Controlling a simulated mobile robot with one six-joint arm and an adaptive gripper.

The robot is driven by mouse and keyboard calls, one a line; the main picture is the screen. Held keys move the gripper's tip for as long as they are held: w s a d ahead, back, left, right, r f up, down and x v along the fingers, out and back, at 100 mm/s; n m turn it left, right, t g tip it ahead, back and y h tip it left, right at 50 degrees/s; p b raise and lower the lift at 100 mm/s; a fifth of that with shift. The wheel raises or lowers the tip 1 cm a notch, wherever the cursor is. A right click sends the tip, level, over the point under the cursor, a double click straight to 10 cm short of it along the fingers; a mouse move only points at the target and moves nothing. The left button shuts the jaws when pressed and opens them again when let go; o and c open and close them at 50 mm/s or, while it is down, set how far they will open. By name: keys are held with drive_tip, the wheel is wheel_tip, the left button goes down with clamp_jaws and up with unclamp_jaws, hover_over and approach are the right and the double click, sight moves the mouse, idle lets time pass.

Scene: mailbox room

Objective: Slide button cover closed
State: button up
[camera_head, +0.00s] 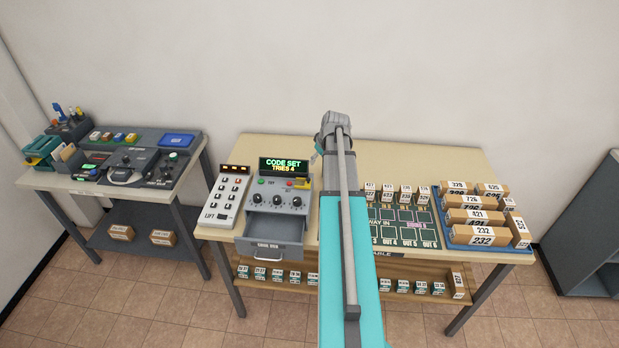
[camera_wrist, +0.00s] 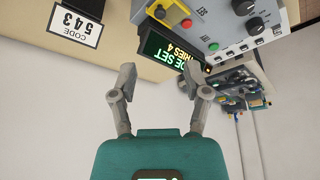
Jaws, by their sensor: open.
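The code box (camera_head: 277,205) stands on the table with a lit display (camera_head: 284,166) reading CODE SET, TRIES 4. A small yellow piece (camera_head: 302,183), which looks like the button cover, sits at its upper right. In the wrist view, which is upside down, the yellow piece (camera_wrist: 160,12) lies beside a red button (camera_wrist: 186,23) that shows uncovered. My gripper (camera_wrist: 158,74) is open and empty, its fingers apart below the display in that picture. Whether it touches anything is unclear. In the head view my arm hides most of the gripper.
A LIFT keypad (camera_head: 226,199) stands left of the box, and its drawer (camera_head: 270,236) is pulled out at the front. A sorting board (camera_head: 402,229) and a blue tray (camera_head: 452,242) of boxes are to the right. A CODE 543 card (camera_wrist: 74,24) lies near the box.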

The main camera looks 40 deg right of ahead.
sight(308, 179)
drive_tip(key=shift+f, duration=0.15)
drive_tip(key=b+x, duration=1.2)
drive_tip(key=x, duration=0.1)
drive_tip(key=shift+f+b, duration=0.25)
drive_tip(key=shift+b, duration=0.05)
idle(0.3)
clamp_jaws()
idle(0.5)
